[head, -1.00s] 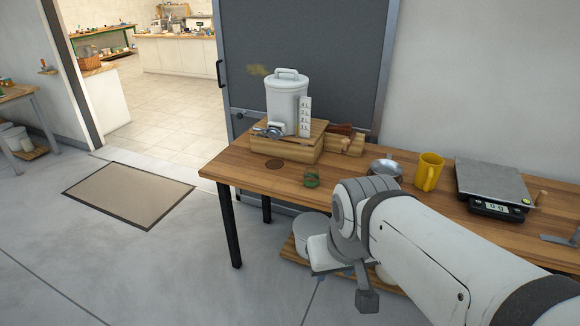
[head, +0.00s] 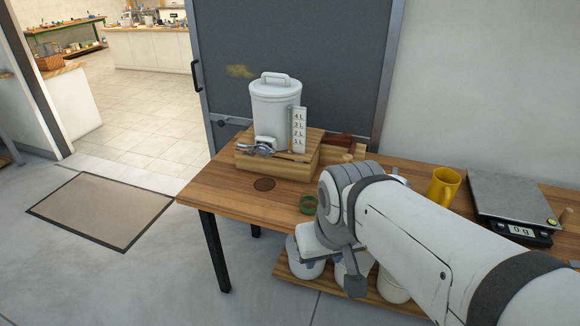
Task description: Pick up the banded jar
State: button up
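Nothing is seen held.
The table (head: 215,190) carries a white lidded tank (head: 275,110) on a wooden box (head: 262,165), a yellow mug (head: 443,187) and a scale (head: 510,200). White containers (head: 392,288) stand on a low shelf underneath. A mat (head: 100,210) lies on open floor at left.

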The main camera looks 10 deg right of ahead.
aim_at(309, 202)
jog(key=i, duration=0.9)
jog(key=u, duration=0.05)
